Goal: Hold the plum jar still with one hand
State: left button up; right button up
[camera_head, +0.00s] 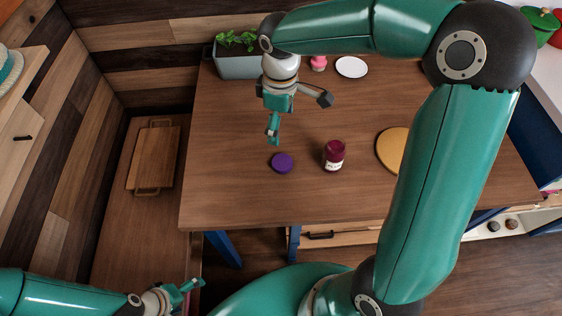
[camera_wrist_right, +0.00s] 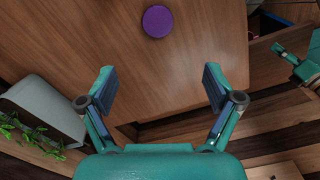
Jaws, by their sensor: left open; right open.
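The plum jar (camera_head: 334,158) is dark red with a white label and stands upright on the wooden table in the head view. A round purple lid (camera_head: 282,162) lies flat on the table just left of the jar, apart from it; it also shows in the right wrist view (camera_wrist_right: 157,21). My right gripper (camera_head: 300,119) is open and empty, above the table behind the lid and jar; its spread fingers frame the right wrist view (camera_wrist_right: 158,86). The jar does not show in that view. My left gripper (camera_head: 187,290) is open and empty at the lower left, off the table's front edge.
A grey planter (camera_head: 240,67), a pink item (camera_head: 318,63) and a white plate (camera_head: 351,67) stand at the table's back. A round wooden board (camera_head: 388,148) lies right of the jar, partly behind my right arm. A wooden tray (camera_head: 153,158) lies on the left bench.

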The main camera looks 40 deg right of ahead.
send_over(282, 162)
jog(key=f, duration=1.1)
jog(key=shift+a+f, duration=0.1)
jog(key=shift+a, duration=0.15)
jog(key=shift+d+f, duration=0.15)
jog(key=shift+f, duration=1.15)
jog(key=shift+d+f, duration=0.1)
jog(key=shift+f, duration=1.2)
jog(key=c, duration=0.9)
